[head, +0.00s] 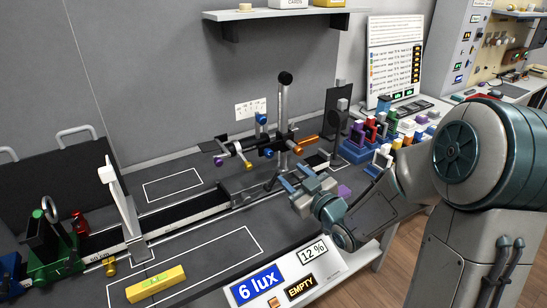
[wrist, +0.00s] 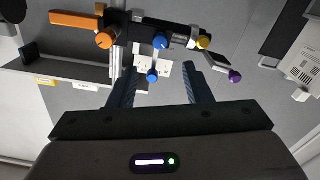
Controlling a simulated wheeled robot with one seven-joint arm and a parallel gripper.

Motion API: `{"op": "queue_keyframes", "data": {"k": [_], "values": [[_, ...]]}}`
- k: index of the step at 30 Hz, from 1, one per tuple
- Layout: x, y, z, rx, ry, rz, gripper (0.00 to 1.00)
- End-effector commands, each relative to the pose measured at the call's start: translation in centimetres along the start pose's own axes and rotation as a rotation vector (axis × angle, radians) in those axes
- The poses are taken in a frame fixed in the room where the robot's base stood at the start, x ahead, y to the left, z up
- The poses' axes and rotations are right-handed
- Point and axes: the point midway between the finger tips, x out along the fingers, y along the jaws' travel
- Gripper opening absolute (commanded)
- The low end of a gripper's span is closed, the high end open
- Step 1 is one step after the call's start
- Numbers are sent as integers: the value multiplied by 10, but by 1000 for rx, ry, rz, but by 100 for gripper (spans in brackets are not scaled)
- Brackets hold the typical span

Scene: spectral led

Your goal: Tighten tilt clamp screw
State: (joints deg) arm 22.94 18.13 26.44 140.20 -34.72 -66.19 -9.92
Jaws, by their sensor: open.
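A clamp assembly with coloured knobs is mounted on an upright metal post (head: 284,115) with a black top. In the wrist view it carries an orange handle (wrist: 75,19), an orange knob (wrist: 104,41), a blue knob (wrist: 161,41), a lower blue knob (wrist: 152,77), a yellow knob (wrist: 204,42) and a purple knob (wrist: 235,76). I cannot tell which is the tilt clamp screw. My gripper (head: 295,176) is open and empty, low in front of the post. In the wrist view the lower blue knob appears between its fingers (wrist: 159,72), apparently beyond the tips.
A black rail (head: 185,213) runs along the bench, with a white screen (head: 122,205) on it. A yellow level (head: 156,283) and a lux display (head: 258,287) are at the front. Coloured blocks (head: 362,145) stand right of the post. A shelf (head: 270,13) hangs above.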

Motion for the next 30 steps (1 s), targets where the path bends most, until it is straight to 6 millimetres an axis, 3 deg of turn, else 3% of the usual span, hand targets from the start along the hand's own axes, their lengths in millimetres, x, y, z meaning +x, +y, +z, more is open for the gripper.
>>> {"op": "queue_keyframes", "data": {"k": [9,15,28,30], "values": [[68,0,-1,4,0,-2,45],[94,0,0,2,-2,0,45],[103,0,0,0,-2,0,45],[103,0,0,0,-2,0,25]]}}
